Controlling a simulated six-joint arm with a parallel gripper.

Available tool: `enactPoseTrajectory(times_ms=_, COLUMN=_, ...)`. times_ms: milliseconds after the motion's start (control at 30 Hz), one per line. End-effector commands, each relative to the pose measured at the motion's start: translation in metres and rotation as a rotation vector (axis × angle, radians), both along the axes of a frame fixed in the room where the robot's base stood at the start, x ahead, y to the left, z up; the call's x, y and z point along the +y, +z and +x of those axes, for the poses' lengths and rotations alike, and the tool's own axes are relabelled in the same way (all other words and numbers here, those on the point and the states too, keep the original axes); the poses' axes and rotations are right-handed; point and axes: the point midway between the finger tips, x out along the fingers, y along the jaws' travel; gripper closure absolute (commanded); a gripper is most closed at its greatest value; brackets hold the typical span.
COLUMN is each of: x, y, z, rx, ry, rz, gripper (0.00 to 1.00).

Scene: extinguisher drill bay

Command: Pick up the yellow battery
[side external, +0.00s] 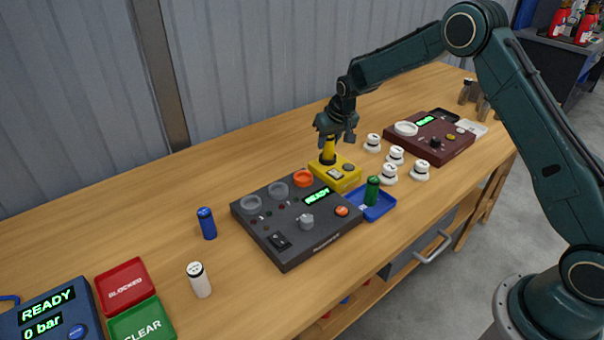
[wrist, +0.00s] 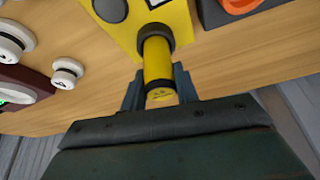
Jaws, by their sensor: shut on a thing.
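The yellow battery (side external: 328,151) stands upright at the yellow box (side external: 347,176), its lower end at a dark ring on the box's top. In the wrist view the yellow battery (wrist: 158,66) is between my fingers, with its lower end at the black ring (wrist: 157,36). I cannot tell how deep it sits in the ring. My gripper (side external: 334,136) is above the box, pointing down, and is shut on the battery. In the wrist view my gripper (wrist: 159,84) has one finger on each side of it.
A dark console (side external: 295,222) adjoins the yellow box. A blue tray (side external: 381,208) holds a green battery (side external: 371,189). Several white knobs (side external: 388,174) stand to the right, before a maroon console (side external: 431,139). A blue battery (side external: 207,223) and a white battery (side external: 199,279) stand left.

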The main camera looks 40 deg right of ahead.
Motion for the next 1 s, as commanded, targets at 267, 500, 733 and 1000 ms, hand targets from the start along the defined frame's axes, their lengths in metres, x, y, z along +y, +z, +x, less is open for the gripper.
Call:
enactPoseTrajectory(times_ms=267, x=0.000, y=0.004, z=0.000, rx=-0.002, ry=0.000, rz=0.000, gripper=0.96)
enactPoseTrajectory(times_ms=500, x=0.000, y=0.023, z=0.001, rx=-0.004, ry=0.000, rz=-0.001, gripper=0.96)
enactPoseTrajectory(times_ms=733, x=0.000, y=0.062, z=0.001, rx=-0.007, ry=0.000, rz=-0.001, gripper=0.96)
enactPoseTrajectory(times_ms=1000, x=0.000, y=0.121, z=0.001, rx=-0.007, ry=0.001, rz=-0.002, gripper=0.96)
